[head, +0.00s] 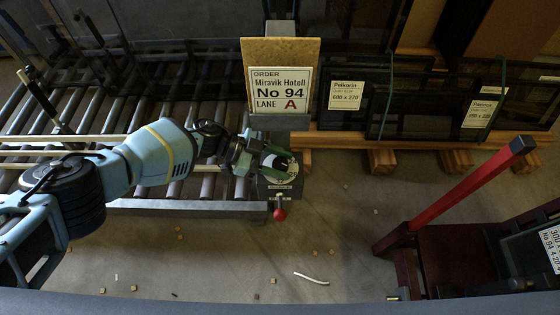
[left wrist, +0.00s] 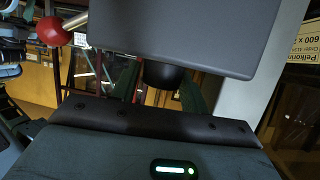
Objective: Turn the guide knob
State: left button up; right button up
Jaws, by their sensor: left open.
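The guide knob shows as a short black cylinder (left wrist: 163,75) below a dark grey housing (left wrist: 185,35) in the left wrist view. In the head view the housing (head: 281,188) stands at the right end of the roller conveyor, with a white-and-black dial on top, partly covered by my gripper. My left gripper (head: 260,156) is open at the dial. In the left wrist view its dark green fingers appear on either side of the black cylinder; I cannot tell whether they touch it. My right gripper is in neither view.
A red ball handle (head: 280,214) sticks out at the housing's front. An order sign (head: 281,50) stands behind it. Glass frames (head: 420,105) rest on wooden supports at the back right. A red post (head: 470,185) rises at the right. The floor (head: 330,220) has small scraps.

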pick_arm(q)
jog(key=s+p+v, duration=0.1)
jog(key=v, duration=0.6)
jog(key=shift+w+a, duration=0.35)
jog(key=shift+w, duration=0.15)
